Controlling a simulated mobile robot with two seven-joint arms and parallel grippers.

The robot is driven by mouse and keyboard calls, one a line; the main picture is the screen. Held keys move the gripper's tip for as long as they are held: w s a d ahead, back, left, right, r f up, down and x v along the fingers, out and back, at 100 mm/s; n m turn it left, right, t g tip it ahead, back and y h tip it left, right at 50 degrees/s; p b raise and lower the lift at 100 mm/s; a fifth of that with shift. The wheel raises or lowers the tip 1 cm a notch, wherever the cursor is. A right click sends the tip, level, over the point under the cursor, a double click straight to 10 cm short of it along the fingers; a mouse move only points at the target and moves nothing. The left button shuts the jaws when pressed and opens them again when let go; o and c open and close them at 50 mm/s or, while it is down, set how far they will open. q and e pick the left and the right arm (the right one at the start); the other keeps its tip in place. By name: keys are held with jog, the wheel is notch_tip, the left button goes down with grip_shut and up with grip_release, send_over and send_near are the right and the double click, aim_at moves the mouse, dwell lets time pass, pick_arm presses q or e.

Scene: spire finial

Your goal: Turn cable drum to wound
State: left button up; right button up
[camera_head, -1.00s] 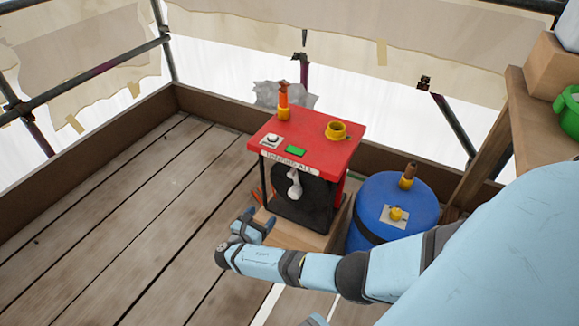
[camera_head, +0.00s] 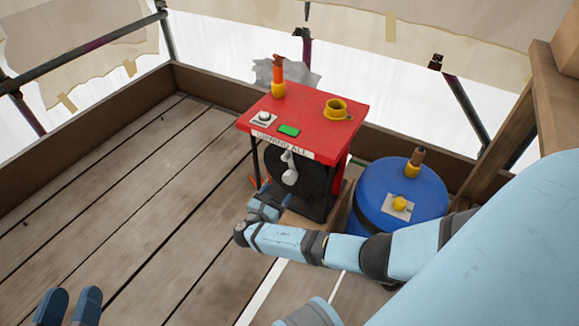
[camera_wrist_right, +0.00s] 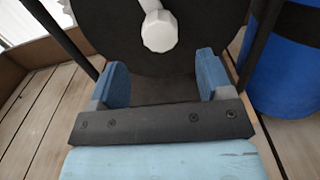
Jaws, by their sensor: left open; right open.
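The cable drum (camera_head: 266,167) is a black disc under a red-topped stand (camera_head: 310,113), with a white crank and knob (camera_head: 290,175) on its front. The drum (camera_wrist_right: 120,45) and the crank's knob (camera_wrist_right: 160,33) also show large in the right wrist view. My right gripper (camera_head: 268,193) is open just in front of and below the crank. Its two blue fingers (camera_wrist_right: 163,78) stand apart with nothing between them, and the knob is beyond and above them. My left gripper (camera_head: 70,300) is open and empty at the bottom left, far from the drum.
The stand's top carries an orange-red post (camera_head: 278,75), a yellow cup (camera_head: 337,108), a green block (camera_head: 289,130) and a white button (camera_head: 264,118). A blue barrel (camera_head: 370,180) stands close on the right. The plank floor (camera_head: 130,190) to the left is clear.

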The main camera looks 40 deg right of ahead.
aim_at(287, 181)
jog(key=b+x, duration=0.2)
jog(key=x, duration=0.5)
jog(key=shift+d+f, duration=0.15)
jog(key=shift+d, duration=0.05)
jog(key=shift+w+d+b, duration=0.15)
jog(key=shift+d+b, duration=0.05)
jog(key=shift+b, duration=0.1)
jog(key=shift+d, duration=0.15)
jog(key=c, duration=1.3)
jog(key=shift+r+n+p, duration=0.3)
jog(key=shift+p, duration=0.3)
jog(key=shift+r+n+p, duration=0.1)
jog(key=shift+n+p, duration=0.4)
jog(key=shift+p, duration=0.4)
jog(key=shift+n+p, duration=0.7)
jog(key=shift+p, duration=0.3)
jog(key=shift+n+p, duration=0.9)
jog(key=shift+n, duration=0.1)
pick_arm(q)
jog(key=shift+s+d+r+n+p, duration=0.2)
jog(key=shift+s+r+n+p, duration=0.15)
jog(key=shift+r+n, duration=0.2)
jog(key=shift+s+d+r+n+p, duration=0.25)
jog(key=shift+s+r+n, duration=0.15)
jog(key=shift+r+n, duration=0.15)
pick_arm(e)
jog(key=shift+f+n, duration=0.3)
jog(key=shift+n, duration=0.8)
